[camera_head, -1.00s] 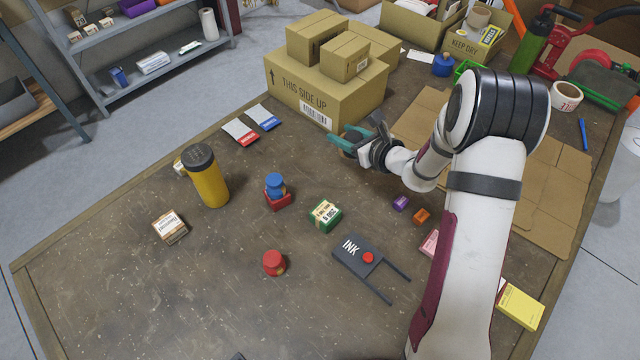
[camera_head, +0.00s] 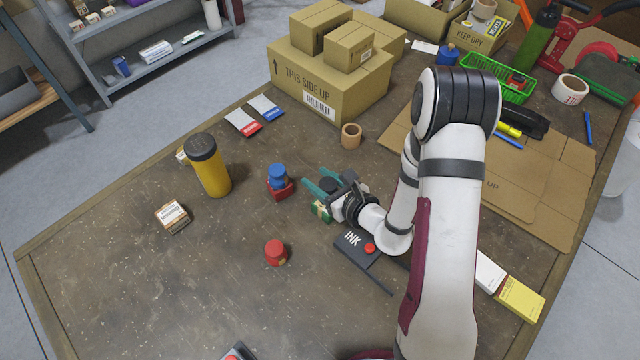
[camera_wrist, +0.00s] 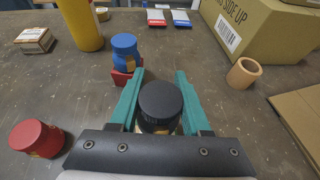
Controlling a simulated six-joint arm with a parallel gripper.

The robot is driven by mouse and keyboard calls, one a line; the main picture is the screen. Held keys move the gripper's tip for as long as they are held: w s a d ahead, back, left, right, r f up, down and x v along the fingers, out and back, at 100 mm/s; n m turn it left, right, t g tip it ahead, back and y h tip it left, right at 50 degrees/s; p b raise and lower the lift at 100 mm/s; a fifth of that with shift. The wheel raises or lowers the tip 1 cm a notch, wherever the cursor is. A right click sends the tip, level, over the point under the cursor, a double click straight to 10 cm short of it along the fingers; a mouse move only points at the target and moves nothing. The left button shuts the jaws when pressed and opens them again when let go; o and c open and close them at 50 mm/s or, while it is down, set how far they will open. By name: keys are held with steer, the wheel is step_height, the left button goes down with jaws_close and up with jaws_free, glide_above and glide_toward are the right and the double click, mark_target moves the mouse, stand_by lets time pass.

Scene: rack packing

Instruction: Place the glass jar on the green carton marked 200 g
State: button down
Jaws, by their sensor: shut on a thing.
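The glass jar (camera_wrist: 160,103) has a black lid and sits between my gripper's (camera_wrist: 160,76) two teal fingers in the wrist view; its body is mostly hidden below the lid. My gripper (camera_head: 317,181) is shut on it in the head view, where the dark lid (camera_head: 327,184) shows between the fingers. The green carton (camera_head: 319,211) is directly below the gripper and partly covered by it; its weight mark is not readable. I cannot tell whether the jar touches the carton. In the wrist view the jar and gripper hide the carton.
A blue-lidded jar (camera_head: 277,174) stands on a red carton (camera_head: 280,193) close to the left. A red-lidded jar (camera_head: 275,252) is nearer the front. A black INK pad (camera_head: 350,243) lies beside the gripper. A yellow bottle (camera_head: 210,177) stands further left. A tan ring (camera_head: 351,136) is behind.

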steer(key=shift+f, duration=1.1)
steer(key=shift+f, duration=0.1)
steer(key=shift+c, duration=1.8)
jaws_free()
